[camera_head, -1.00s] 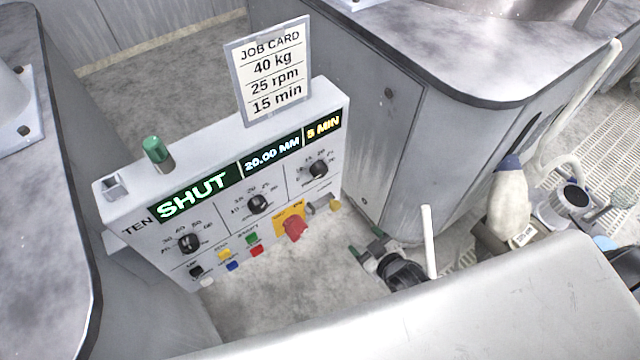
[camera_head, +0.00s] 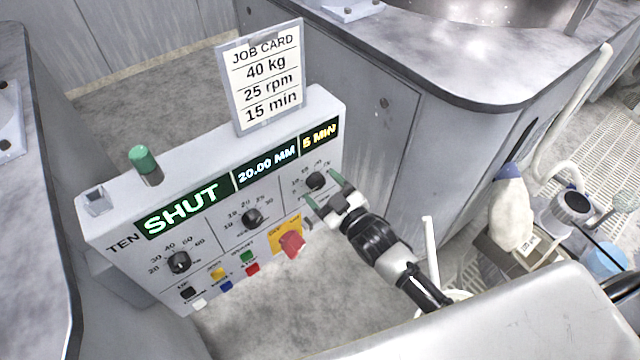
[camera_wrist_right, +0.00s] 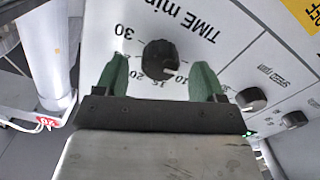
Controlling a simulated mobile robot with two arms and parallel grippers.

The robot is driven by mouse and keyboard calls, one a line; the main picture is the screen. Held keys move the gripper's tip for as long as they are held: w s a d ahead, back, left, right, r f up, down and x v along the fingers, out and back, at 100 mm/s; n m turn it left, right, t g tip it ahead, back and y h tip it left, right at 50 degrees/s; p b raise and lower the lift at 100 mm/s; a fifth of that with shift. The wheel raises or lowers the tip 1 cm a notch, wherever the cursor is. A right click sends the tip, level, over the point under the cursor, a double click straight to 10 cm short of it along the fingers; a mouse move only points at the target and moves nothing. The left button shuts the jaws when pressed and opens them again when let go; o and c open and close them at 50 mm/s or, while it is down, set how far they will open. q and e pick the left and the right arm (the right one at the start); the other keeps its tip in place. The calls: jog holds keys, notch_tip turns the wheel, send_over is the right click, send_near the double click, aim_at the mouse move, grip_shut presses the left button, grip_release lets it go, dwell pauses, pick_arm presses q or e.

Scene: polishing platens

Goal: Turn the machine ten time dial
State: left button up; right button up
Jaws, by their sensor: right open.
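The panel of machine TEN (camera_head: 110,262) faces me, with a green-lit SHUT display (camera_head: 185,208), a 20.00 MM display (camera_head: 266,166) and a yellow readout that looks like 5 MIN (camera_head: 319,136). The black time dial (camera_head: 316,181) is the rightmost of three dials. In the right wrist view the time dial (camera_wrist_right: 160,57) sits between the two green fingertips, under "TIME min". My right gripper (camera_head: 323,193) is open just in front of it, a finger on each side; I see gaps between fingers and dial. My left gripper is not in view.
A job card (camera_head: 262,80) on the panel top reads 40 kg, 25 rpm, 15 min. The other dials (camera_head: 251,218) (camera_head: 179,262), coloured buttons (camera_head: 219,273) and a red stop knob (camera_head: 291,244) are close by. A white bottle (camera_head: 510,215) stands at the right.

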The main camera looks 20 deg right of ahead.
jog(key=shift+w+a, duration=0.25)
jog(key=shift+w, duration=0.45)
jog(key=c, duration=0.9)
